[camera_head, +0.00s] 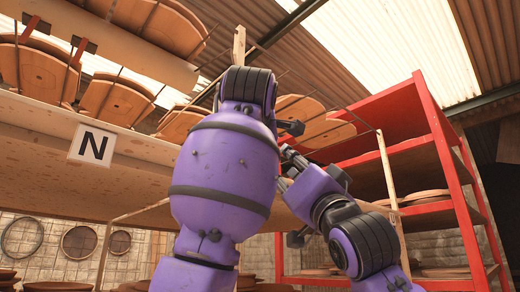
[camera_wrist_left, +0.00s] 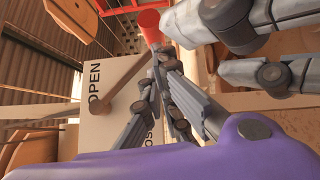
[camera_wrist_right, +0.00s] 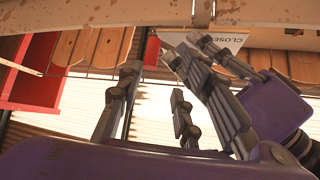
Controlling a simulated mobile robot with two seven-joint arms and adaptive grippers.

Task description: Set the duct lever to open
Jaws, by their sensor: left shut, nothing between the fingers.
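In the left wrist view, a brown lever rod (camera_wrist_left: 127,84) slants up to a red grip (camera_wrist_left: 150,27). Behind it is a white plate (camera_wrist_left: 122,72) marked OPEN, with a second word partly hidden. My left gripper (camera_wrist_left: 163,58) is shut and empty, with its tips close to the red grip; I cannot tell whether they touch it. My right gripper (camera_wrist_right: 150,65) looks open, its fingers apart. It also shows in the head view (camera_head: 288,157), beside my left arm. The word CLOSED shows on the plate (camera_wrist_right: 222,40) in the right wrist view. The lever is not visible in the head view.
A red shelf frame (camera_head: 455,185) stands at right. Brown rounded boards (camera_head: 115,100) rest on racks overhead. My two grippers are close together.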

